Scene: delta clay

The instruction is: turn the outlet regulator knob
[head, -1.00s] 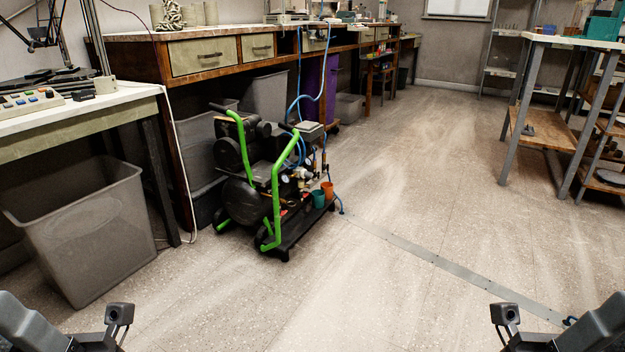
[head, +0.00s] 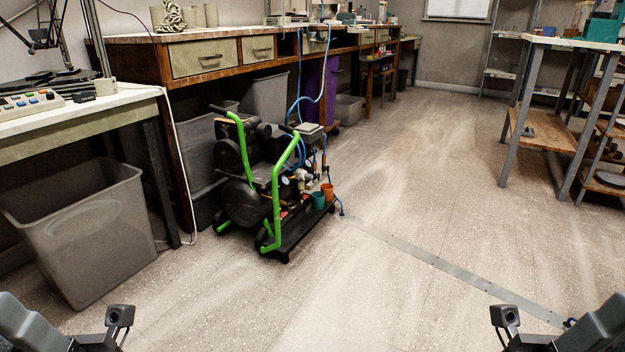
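An air compressor (head: 245,203) with bright green tubular handles stands on the floor left of centre, in front of the long workbench. Its gauges and fittings (head: 290,180) are on its right side, with blue hoses around them. The outlet regulator knob is too small to tell apart there. My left gripper (head: 118,330) is at the bottom left edge and my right gripper (head: 508,330) at the bottom right. Both are far from the compressor, on the near side of it. Their fingers are mostly cut off by the frame, so their opening does not show.
A grey bin (head: 85,230) stands at left under a table (head: 80,125). A shelved table (head: 545,140) is at right. The floor (head: 400,220) ahead is open, crossed by a metal strip (head: 455,270).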

